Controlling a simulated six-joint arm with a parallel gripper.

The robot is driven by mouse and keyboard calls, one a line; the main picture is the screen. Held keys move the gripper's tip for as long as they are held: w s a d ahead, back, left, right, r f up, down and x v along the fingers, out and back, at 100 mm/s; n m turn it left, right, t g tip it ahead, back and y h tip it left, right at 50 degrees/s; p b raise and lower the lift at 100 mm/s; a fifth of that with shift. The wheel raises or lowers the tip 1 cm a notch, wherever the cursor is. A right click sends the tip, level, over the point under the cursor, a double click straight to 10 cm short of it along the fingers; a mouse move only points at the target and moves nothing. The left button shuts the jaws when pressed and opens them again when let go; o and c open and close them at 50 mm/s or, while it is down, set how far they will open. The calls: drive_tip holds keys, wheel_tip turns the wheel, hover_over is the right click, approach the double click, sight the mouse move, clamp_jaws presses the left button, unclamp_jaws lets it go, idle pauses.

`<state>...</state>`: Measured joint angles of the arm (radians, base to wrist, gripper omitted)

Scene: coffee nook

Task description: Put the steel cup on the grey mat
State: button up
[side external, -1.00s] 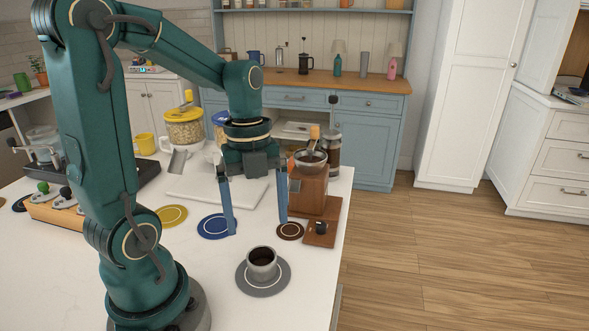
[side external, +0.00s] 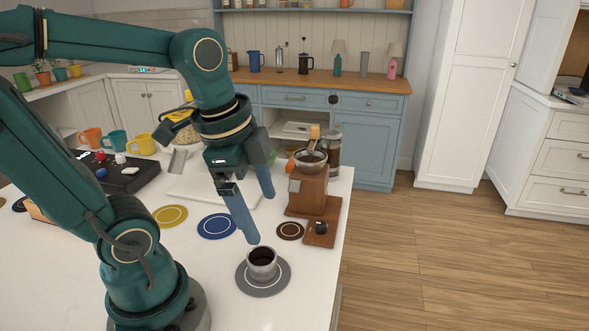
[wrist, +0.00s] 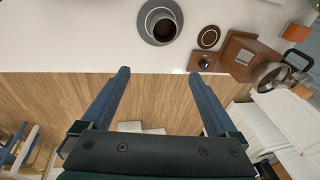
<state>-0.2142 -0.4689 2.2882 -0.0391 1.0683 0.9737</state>
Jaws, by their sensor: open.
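The steel cup (side external: 262,262) stands upright on the round grey mat (side external: 247,284) near the counter's front right. Dark liquid shows inside the cup. In the wrist view the cup (wrist: 164,27) sits on the grey mat (wrist: 143,33) at the top, beyond my fingertips. My gripper (side external: 261,218) is open and empty, tilted in the air above and behind the cup. In the wrist view the two blue fingers of my gripper (wrist: 159,73) are wide apart with nothing between them.
A blue mat (side external: 217,226), a yellow mat (side external: 170,215) and a small brown mat (side external: 290,231) lie on the white counter. A wooden grinder (side external: 309,188) stands at the right, near the counter edge. Several mugs (side external: 117,142) are at the back left.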

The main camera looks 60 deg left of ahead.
drive_tip(key=d+n+t, duration=0.1)
drive_tip(key=n, duration=0.2)
drive_tip(key=s+d+n, duration=0.1)
drive_tip(key=n, duration=0.1)
drive_tip(key=d+n+t, duration=0.1)
drive_tip(key=n, duration=0.2)
drive_tip(key=shift+s+n+t, duration=0.2)
drive_tip(key=shift+n+t, duration=0.1)
idle(0.7)
